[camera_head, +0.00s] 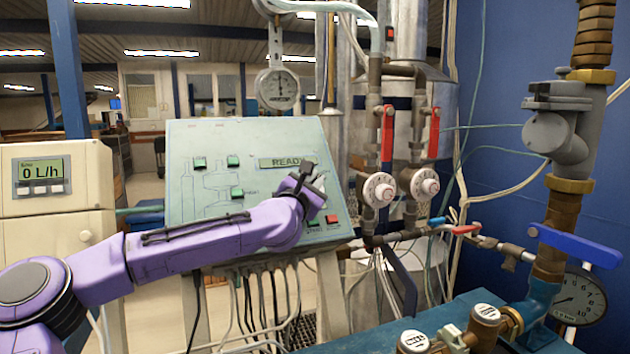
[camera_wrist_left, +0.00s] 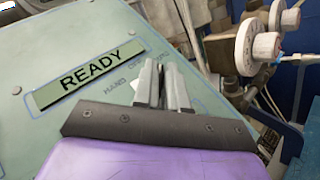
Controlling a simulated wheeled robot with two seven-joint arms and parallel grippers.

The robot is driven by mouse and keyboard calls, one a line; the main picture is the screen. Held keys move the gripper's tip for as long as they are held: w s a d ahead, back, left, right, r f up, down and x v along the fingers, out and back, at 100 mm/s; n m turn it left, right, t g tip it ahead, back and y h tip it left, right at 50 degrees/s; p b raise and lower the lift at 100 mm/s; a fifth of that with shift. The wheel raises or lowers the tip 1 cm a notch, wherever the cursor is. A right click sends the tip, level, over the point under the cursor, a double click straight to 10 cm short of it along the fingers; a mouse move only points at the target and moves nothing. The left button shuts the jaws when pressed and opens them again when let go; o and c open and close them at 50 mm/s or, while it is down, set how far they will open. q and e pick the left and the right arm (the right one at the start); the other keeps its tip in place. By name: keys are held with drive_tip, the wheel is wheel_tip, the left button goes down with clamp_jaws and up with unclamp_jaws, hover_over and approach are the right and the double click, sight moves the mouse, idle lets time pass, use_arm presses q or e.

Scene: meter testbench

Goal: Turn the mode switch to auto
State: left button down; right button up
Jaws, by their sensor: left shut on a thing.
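The sloped green control panel (camera_head: 215,145) stands in the middle of the head view and fills the left of the left wrist view (camera_wrist_left: 60,40). Its display (camera_head: 285,161) reads READY, also in the wrist view (camera_wrist_left: 90,75). Below the display is the HAND label (camera_wrist_left: 115,86); lettering right of it is partly covered by my fingers. My left gripper (camera_head: 308,174) is at the panel's right side, its two fingers (camera_wrist_left: 163,75) close together and shut on the mode switch. The switch is hidden between them, so its angle cannot be told. My right gripper is not in view.
Green buttons (camera_head: 237,192) sit on the panel, and a red button (camera_head: 332,219) lies at its lower right. Two white dial valves (camera_head: 379,190) with red levers stand on pipes just right of the panel. A pressure gauge (camera_head: 277,90) rises behind it.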

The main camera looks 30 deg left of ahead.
use_arm(q)
drive_tip(key=shift+f, duration=0.3)
drive_tip(key=c, duration=1.2)
unclamp_jaws()
drive_tip(key=shift+w+a, duration=0.1)
drive_tip(key=shift+a, duration=0.1)
drive_tip(key=shift+s+f+b, duration=0.1)
drive_tip(key=shift+s+b, duration=0.2)
drive_tip(key=shift+s, duration=0.05)
drive_tip(key=b+v, duration=0.3)
drive_tip(key=v, duration=0.6)
drive_tip(key=shift+s, duration=0.35)
